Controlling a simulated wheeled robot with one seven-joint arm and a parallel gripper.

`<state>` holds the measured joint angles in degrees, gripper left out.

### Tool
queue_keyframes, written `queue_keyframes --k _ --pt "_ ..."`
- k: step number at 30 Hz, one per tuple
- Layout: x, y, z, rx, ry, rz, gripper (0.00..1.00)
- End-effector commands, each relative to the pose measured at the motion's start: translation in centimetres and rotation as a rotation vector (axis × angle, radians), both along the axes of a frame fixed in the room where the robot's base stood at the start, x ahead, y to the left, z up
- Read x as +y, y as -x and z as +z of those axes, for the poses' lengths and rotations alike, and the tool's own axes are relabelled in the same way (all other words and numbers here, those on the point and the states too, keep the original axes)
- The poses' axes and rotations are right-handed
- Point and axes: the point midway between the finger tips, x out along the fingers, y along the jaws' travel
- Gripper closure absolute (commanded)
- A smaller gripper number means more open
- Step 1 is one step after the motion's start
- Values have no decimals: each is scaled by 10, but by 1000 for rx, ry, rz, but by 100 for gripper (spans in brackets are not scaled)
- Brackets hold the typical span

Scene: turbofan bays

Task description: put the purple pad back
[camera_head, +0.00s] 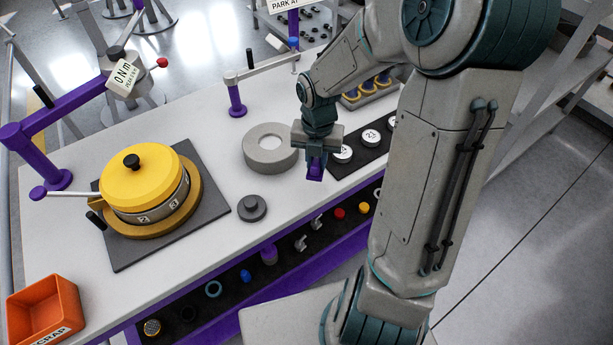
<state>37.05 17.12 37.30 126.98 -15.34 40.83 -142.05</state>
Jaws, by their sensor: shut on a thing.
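My gripper (316,158) points down above the white bench, between the grey ring and the dark strip with white discs. It is shut on a small purple piece, which I take to be the purple pad (315,172). The pad hangs below the jaws, and its upper part is hidden by them. Another small purple piece (269,255) stands in the dark tray strip (222,296) along the bench's front edge.
A grey ring (270,146) and a dark grey knob (252,208) are close by on the bench. A yellow lidded drum (142,177) stands on a dark mat at left. An orange scrap bin (45,310) is at the lower left. Purple posts stand behind.

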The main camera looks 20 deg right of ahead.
Motion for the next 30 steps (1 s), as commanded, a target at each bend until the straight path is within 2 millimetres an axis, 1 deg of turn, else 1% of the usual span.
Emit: queue_keyframes --k 1,3,6,10,15,17,24,28,29,30 --pt "9 1 -6 3 -1 6 100" --pt "17 1 -11 2 0 5 100" --pt "23 1 -14 0 0 3 100" --pt "25 1 -22 2 0 2 100" --pt "25 2 -48 4 -1 4 100" --pt "25 2 -54 3 1 4 100" --pt "24 1 -54 0 1 2 100" --pt "24 1 -58 0 1 2 100" --pt "24 1 -58 0 1 2 78" --pt "24 1 -57 0 1 2 67"
